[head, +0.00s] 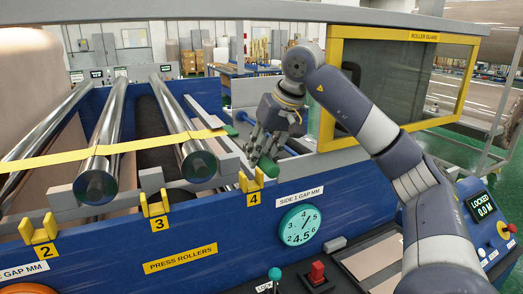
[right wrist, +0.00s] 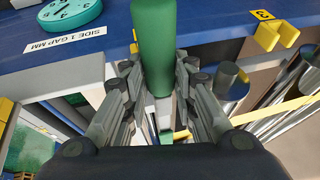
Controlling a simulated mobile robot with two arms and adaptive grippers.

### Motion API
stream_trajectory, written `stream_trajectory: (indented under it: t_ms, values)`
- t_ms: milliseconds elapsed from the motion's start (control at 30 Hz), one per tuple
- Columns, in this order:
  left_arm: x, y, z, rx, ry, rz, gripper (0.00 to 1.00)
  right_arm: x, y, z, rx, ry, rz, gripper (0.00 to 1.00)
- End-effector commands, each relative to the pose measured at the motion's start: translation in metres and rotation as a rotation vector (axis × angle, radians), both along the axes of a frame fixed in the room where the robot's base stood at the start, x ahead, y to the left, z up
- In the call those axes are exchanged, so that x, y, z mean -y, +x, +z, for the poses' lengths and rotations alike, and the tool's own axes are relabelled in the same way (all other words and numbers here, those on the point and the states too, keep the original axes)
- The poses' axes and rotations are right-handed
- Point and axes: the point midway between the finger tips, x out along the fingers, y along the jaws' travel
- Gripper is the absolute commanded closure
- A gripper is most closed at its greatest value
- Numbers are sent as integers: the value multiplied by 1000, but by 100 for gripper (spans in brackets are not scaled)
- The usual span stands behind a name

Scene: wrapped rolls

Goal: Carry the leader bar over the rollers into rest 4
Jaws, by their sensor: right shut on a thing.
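My right gripper (head: 266,150) points down and is shut on the leader bar, whose green end (head: 268,167) sticks out below the fingers. In the right wrist view the green grip (right wrist: 156,45) stands between the fingers (right wrist: 160,95). In the head view the bar's near end is just above and beside the yellow rest 4 (head: 252,184); I cannot tell whether they touch. Another green piece (head: 230,130) shows farther back, left of the gripper. The middle of the bar is hidden. My left gripper is not in view.
Shiny rollers (head: 184,130) lie left of the gripper, with a yellow strap (head: 120,146) across them. Yellow rest 3 (head: 155,207) and rest 2 (head: 38,232) line the blue frame. A round gauge (head: 299,225) is below right, and the yellow-edged roller guard (head: 400,85) stands right.

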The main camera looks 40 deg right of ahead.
Motion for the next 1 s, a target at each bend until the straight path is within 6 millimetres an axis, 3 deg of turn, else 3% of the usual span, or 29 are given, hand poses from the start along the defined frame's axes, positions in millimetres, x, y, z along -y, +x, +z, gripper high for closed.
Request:
stream_trajectory:
  t_ms: [1000]
  values:
    - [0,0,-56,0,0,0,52,0,0,-79,3,0,-1,100]
